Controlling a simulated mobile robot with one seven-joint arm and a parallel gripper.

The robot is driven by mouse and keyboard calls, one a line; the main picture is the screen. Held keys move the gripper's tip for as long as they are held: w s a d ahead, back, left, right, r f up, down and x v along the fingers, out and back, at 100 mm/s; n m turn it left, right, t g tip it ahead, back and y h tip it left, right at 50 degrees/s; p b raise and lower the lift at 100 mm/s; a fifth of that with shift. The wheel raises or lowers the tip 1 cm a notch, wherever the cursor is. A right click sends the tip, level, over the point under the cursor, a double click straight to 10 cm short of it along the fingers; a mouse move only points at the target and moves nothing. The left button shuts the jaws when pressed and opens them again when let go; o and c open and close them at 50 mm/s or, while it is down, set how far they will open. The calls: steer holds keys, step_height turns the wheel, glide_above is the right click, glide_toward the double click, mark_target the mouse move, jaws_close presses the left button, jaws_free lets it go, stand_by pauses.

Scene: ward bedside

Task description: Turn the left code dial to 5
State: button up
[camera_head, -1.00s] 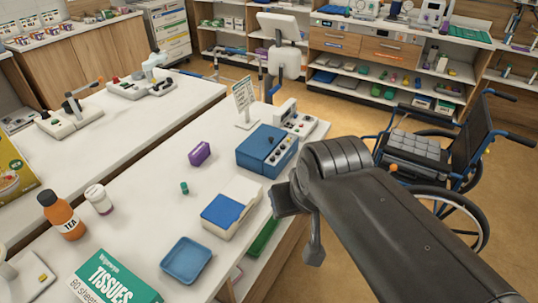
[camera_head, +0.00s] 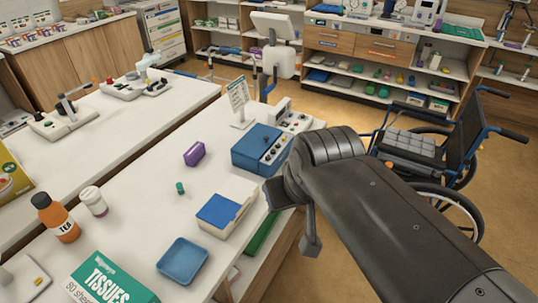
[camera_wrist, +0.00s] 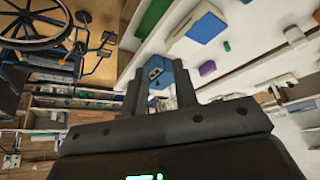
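A blue box (camera_head: 262,150) with a row of small dark dials (camera_head: 270,149) on its front panel stands near the right edge of the white table. The dials' numbers are too small to read, and I cannot tell which is the left code dial's setting. In the wrist view the blue box (camera_wrist: 158,74) shows beyond and between my fingers. My gripper (camera_wrist: 159,84) is open and empty, apart from the box. In the head view my arm is beside the box at the right, and my fingers cannot be made out.
A control box (camera_head: 293,120) stands behind the blue box, with a sign on a stand (camera_head: 239,100) beside it. A blue-and-white container (camera_head: 223,211), purple box (camera_head: 194,153) and blue tray (camera_head: 183,260) are nearer. A wheelchair (camera_head: 435,145) stands at the right.

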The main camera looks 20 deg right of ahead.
steer(key=w+d+r+n+g, duration=0.1)
steer(key=w+n, duration=0.1)
steer(key=w, duration=0.3)
steer(key=w+r+n+g, duration=0.1)
steer(key=w+r+n, duration=0.15)
steer(key=w, duration=0.35)
steer(key=n+g+y, duration=0.3)
steer(key=n+y, duration=0.2)
steer(key=n, duration=0.7)
glide_above(268, 156)
steer(key=d, duration=0.5)
step_height(268, 156, down, 14)
steer(key=shift+h, duration=0.3)
steer(key=x, duration=1)
steer(key=shift+s+a+f, duration=0.1)
steer(key=shift+s+a, duration=0.05)
steer(key=shift+s, duration=0.25)
jaws_close()
